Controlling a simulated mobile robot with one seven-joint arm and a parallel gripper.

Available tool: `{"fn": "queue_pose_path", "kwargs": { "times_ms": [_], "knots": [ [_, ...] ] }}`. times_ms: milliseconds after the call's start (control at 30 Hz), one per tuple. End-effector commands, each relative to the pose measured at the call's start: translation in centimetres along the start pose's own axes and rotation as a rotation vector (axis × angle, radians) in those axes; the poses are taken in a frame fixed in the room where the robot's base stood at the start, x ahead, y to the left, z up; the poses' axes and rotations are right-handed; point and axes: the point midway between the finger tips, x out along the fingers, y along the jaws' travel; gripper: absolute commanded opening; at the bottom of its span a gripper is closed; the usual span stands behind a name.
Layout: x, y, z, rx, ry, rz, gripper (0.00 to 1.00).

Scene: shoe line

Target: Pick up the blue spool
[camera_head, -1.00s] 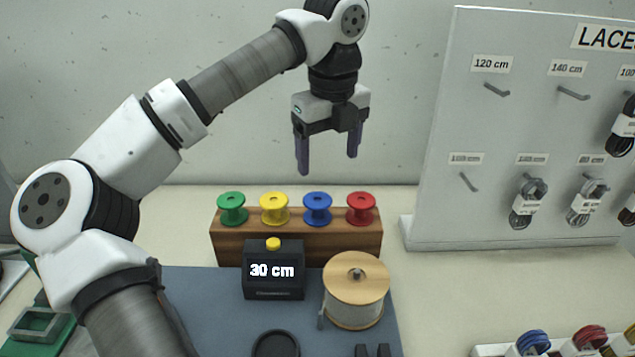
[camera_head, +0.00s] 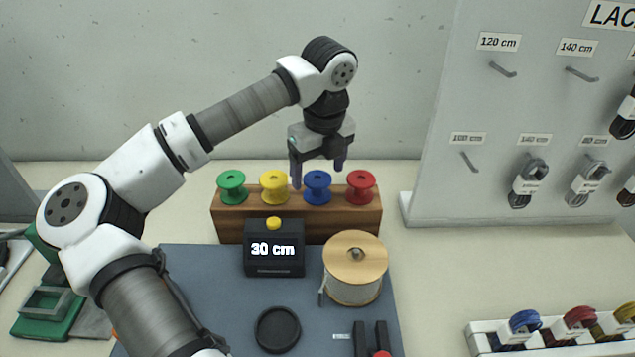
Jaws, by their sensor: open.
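The blue spool (camera_head: 318,187) stands upright on a wooden block (camera_head: 230,228), between the yellow spool (camera_head: 274,187) and the red spool (camera_head: 361,187). A green spool (camera_head: 232,187) stands at the left end of the row. My gripper (camera_head: 318,177) points down with its jaws open and nothing between them. It is right at the blue spool in the picture. The left finger comes down between the yellow and blue spools. The right finger's tip is at the upper right of the blue spool, partly hidden behind it. I cannot tell the exact depth of the fingers.
A black box (camera_head: 274,250) reading 30 cm and a large wooden-topped reel (camera_head: 355,262) stand in front of the block on a dark mat (camera_head: 210,290). A lace board (camera_head: 440,150) stands to the right. A white tray (camera_head: 482,340) of coloured laces is at front right.

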Motion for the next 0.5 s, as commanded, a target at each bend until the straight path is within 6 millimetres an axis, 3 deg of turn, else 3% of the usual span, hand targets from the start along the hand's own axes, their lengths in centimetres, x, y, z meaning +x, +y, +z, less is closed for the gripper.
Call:
{"fn": "queue_pose_path", "kwargs": {
  "times_ms": [233, 500],
  "knots": [
    [3.0, 0.0, -0.1, 0.000, 0.003, 0.000, 0.77],
    [3.4, 0.0, 0.0, 0.000, -0.001, -0.001, 0.77]
  ]
}}
